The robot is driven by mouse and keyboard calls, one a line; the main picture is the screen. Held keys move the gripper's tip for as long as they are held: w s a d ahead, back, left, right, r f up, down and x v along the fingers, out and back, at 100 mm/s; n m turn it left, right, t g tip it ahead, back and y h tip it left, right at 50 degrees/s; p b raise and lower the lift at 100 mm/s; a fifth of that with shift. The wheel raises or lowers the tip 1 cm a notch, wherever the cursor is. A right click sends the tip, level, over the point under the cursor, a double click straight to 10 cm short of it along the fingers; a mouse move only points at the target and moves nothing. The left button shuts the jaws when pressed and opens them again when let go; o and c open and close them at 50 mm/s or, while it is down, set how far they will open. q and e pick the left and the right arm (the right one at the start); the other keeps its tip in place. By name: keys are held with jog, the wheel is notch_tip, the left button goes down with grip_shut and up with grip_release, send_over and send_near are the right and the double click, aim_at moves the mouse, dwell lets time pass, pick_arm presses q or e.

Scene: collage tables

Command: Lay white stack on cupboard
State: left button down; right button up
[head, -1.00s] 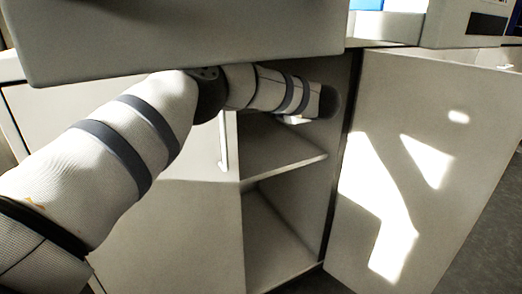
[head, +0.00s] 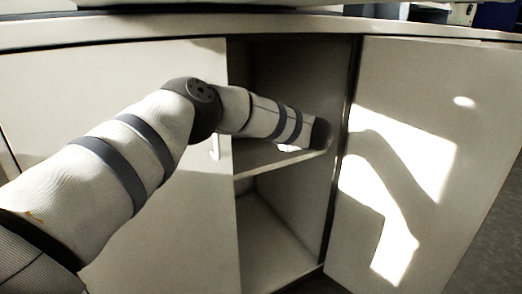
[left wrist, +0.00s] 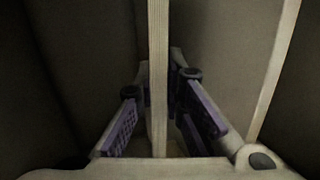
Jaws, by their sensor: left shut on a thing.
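The cupboard (head: 110,75) stands open, with an upper shelf (head: 255,160) and a lower compartment (head: 265,240). My left arm reaches into the upper compartment, its wrist just above the shelf's right end. The left gripper itself is hidden in the head view. In the left wrist view my left gripper (left wrist: 160,115) is shut on the white stack (left wrist: 158,60), seen edge-on as a pale, finely lined upright strip between the purple finger pads. Whether the stack touches the shelf cannot be told. My right gripper is not in view.
The open cupboard door (head: 430,150) stands on the right, with sunlit patches and my arm's shadow on it. The cupboard's top (head: 270,25) runs above the opening. The lower compartment looks empty. Grey floor shows at the far right.

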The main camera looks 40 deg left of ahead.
pick_arm(q)
jog(key=c, duration=1.8)
grip_release()
jog(key=shift+c, duration=0.2)
jog(key=shift+s+d+r+p, duration=0.1)
jog(key=shift+d+r+p, duration=0.1)
jog(key=shift+r+p, duration=0.15)
jog(key=p+v, duration=0.6)
jog(key=v, duration=0.1)
jog(key=shift+d, duration=0.25)
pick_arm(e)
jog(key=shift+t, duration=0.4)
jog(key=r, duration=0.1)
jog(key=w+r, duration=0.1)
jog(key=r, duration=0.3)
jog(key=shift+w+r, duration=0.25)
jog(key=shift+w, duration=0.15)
pick_arm(q)
jog(key=shift+s+f, duration=0.1)
jog(key=shift+f, duration=0.05)
